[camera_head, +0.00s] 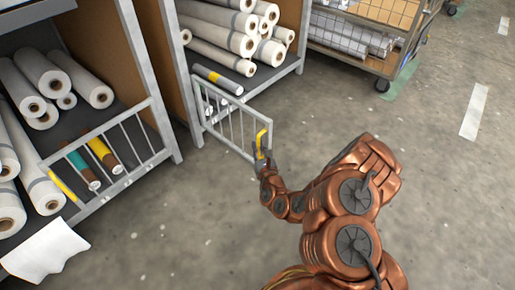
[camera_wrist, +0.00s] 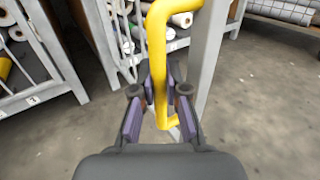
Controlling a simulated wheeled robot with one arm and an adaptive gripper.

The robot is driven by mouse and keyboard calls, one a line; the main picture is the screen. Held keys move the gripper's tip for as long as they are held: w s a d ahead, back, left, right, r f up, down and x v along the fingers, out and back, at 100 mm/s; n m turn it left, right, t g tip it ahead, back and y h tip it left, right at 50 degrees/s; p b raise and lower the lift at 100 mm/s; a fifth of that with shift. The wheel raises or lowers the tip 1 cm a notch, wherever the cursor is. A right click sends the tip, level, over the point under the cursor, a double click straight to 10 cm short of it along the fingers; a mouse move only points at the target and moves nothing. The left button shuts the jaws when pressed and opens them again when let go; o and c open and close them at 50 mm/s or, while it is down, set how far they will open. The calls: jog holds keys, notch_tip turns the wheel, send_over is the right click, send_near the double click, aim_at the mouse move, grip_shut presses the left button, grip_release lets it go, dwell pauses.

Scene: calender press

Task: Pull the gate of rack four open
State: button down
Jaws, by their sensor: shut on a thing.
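The grey barred gate (camera_head: 232,118) hangs from the left post of the middle rack (camera_head: 178,75) and stands swung out at an angle from its front. Its yellow handle (camera_head: 262,140) is on the free end. My gripper (camera_head: 261,160) is shut on this handle. In the wrist view, the purple-padded fingers of my gripper (camera_wrist: 158,108) sit on both sides of the yellow handle (camera_wrist: 157,55), with the gate's grey end post (camera_wrist: 208,55) just to the right. The rack's number is not readable.
The left rack has a closed barred gate (camera_head: 110,155) with its own yellow handle (camera_head: 62,188); its label (camera_wrist: 33,99) seems to read 3. A white sheet (camera_head: 42,250) hangs at its front. A wheeled cart (camera_head: 385,65) stands at back right. The floor (camera_head: 440,190) at right is clear.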

jog(key=shift+d+f, duration=0.1)
jog(key=shift+d, duration=0.1)
jog(key=c, duration=1.6)
grip_release()
jog(key=o, duration=0.4)
jog(key=shift+a, duration=0.15)
